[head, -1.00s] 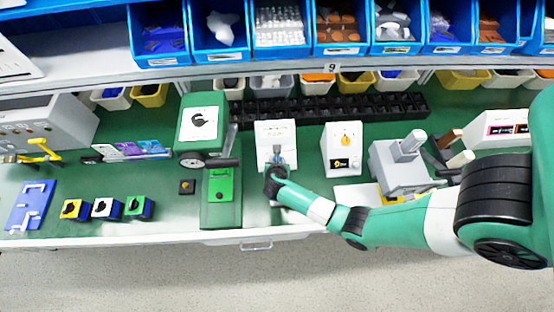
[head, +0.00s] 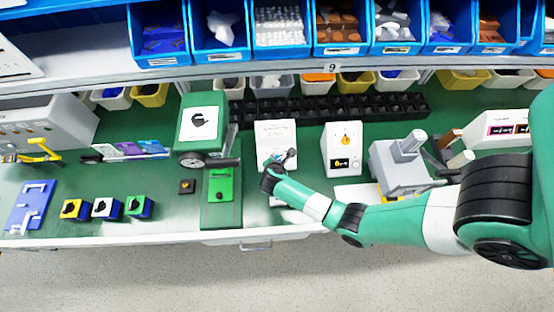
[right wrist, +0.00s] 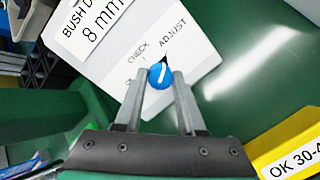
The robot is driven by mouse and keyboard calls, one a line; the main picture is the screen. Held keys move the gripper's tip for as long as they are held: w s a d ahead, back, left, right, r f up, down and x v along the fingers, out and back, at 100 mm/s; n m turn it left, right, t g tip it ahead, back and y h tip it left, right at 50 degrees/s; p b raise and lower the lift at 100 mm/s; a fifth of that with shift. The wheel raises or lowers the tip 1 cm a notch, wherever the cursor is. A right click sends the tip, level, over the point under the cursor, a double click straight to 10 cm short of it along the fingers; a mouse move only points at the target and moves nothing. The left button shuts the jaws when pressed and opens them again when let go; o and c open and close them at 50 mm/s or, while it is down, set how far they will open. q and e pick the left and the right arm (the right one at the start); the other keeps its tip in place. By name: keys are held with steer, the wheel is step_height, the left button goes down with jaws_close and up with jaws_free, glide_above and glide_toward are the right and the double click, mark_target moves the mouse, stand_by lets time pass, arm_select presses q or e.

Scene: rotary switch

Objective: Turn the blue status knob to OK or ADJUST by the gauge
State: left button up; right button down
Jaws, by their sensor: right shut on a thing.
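The blue status knob (right wrist: 158,75) sits on the white sloping face of a box, seen in the right wrist view. In the head view this white box (head: 275,132) stands mid-bench. My right gripper (right wrist: 160,80) is shut on the knob, one finger on each side; it also shows at the box's front in the head view (head: 283,159). The knob's white line points up between the CHECK and ADJUST labels, nearer ADJUST. A third label left of the knob is partly hidden by a finger. A round gauge (head: 192,160) is left of the box; its reading is too small to tell.
A yellow piece reading "OK 30-4" (right wrist: 290,150) is cut off at the right wrist view's edge. Black bins (head: 330,108) line the back.

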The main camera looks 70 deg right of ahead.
stand_by(0.4)
steer(key=c, duration=0.5)
jaws_free()
steer(key=p+v, duration=0.3)
steer(key=v, duration=0.8)
steer(key=shift+a+r+p, duration=0.2)
steer(key=shift+r+p, duration=0.05)
steer(key=shift+p, duration=0.05)
steer(key=shift+s, duration=0.1)
